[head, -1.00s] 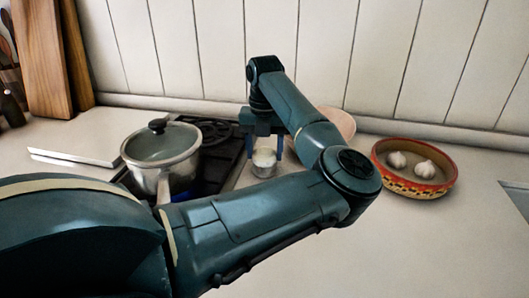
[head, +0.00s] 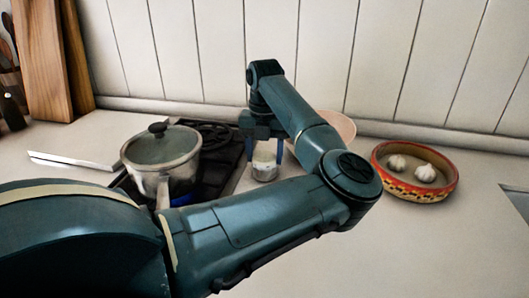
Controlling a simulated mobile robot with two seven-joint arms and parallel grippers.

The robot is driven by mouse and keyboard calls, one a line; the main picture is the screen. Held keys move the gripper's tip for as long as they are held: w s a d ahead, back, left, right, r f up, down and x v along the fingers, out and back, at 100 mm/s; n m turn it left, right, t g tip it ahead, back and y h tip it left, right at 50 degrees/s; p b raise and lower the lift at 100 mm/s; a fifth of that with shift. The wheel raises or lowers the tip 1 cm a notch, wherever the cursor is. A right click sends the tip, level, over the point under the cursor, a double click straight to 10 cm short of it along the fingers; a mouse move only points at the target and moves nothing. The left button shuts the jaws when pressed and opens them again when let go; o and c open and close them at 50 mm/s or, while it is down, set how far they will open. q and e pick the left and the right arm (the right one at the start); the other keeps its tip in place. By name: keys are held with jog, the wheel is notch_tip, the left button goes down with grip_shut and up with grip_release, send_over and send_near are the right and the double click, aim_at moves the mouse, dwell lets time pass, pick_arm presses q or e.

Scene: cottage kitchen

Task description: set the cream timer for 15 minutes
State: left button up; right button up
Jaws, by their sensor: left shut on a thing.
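The cream timer (head: 264,168) is a small pale round thing standing on the counter just right of the hob. My left gripper (head: 265,152) reaches down over it from above. Its two fingers are shut on the upper part of the timer, one on each side. The gripper hides part of the timer's top, and the dial marks are too small to read. My right gripper is not in view.
A lidded steel pot (head: 161,160) stands on the black hob (head: 218,150) left of the timer. A pinkish bowl (head: 338,125) is partly hidden behind my left arm. A patterned red bowl (head: 418,191) with garlic stands at the right.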

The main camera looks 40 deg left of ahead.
aim_at(264, 154)
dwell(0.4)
pick_arm(q)
jog(key=o, duration=1)
jog(key=shift+r, duration=0.1)
notch_tip(264, 154, up, 13)
jog(key=shift+b, duration=0.3)
